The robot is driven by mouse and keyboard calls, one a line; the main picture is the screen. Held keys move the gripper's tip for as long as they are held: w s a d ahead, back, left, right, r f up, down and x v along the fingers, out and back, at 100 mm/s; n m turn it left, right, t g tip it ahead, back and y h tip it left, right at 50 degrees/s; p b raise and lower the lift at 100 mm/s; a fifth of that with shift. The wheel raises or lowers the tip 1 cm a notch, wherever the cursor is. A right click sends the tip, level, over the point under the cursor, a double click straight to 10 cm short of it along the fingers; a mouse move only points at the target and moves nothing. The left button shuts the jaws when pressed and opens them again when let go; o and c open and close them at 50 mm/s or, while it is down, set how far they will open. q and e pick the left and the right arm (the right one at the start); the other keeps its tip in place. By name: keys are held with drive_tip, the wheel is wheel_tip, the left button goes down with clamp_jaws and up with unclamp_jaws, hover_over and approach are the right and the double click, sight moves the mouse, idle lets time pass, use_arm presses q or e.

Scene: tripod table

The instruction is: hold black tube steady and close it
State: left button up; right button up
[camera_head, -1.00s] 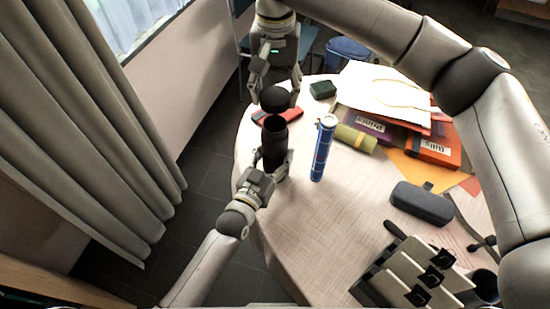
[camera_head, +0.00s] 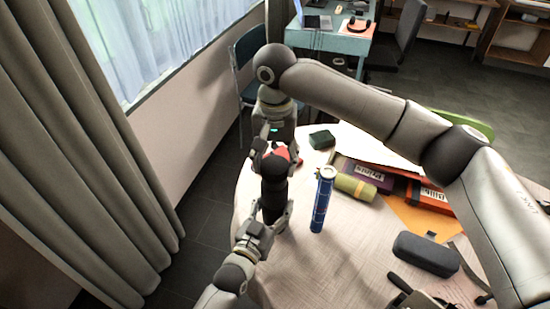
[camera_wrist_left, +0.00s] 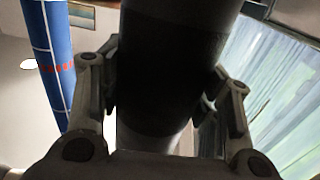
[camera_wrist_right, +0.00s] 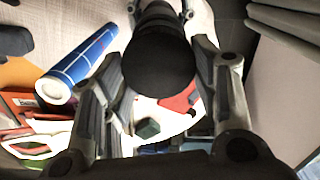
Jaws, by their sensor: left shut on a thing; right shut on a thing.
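The black tube (camera_head: 274,198) stands upright near the table's left edge. My left gripper (camera_head: 269,218) is shut around its lower part; the left wrist view shows a finger on each side of the tube (camera_wrist_left: 175,60). My right gripper (camera_head: 277,157) comes from above, shut on the round black cap (camera_head: 272,163). The cap is at the tube's top in line with it, and no gap shows in the head view. In the right wrist view the cap (camera_wrist_right: 160,65) sits between the fingers and hides the tube's mouth, so I cannot tell how firmly it is seated.
A blue tube (camera_head: 321,205) stands upright just right of the black tube. A green rolled item (camera_head: 355,187), folders (camera_head: 430,196) and a dark case (camera_head: 426,254) lie farther right. A dark green block (camera_head: 321,139) is behind.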

sight(274, 196)
drive_tip(key=shift+f, duration=0.9)
drive_tip(key=shift+f, duration=0.55)
drive_tip(key=m, duration=0.5)
drive_tip(key=shift+f, duration=0.1)
drive_tip(key=m, duration=0.5)
drive_tip(key=shift+s+d, duration=0.1)
drive_tip(key=shift+s, duration=0.05)
drive_tip(key=m, duration=0.5)
drive_tip(key=shift+s+m, duration=0.1)
drive_tip(key=shift+m, duration=0.2)
drive_tip(key=m, duration=0.4)
drive_tip(key=shift+d, duration=0.1)
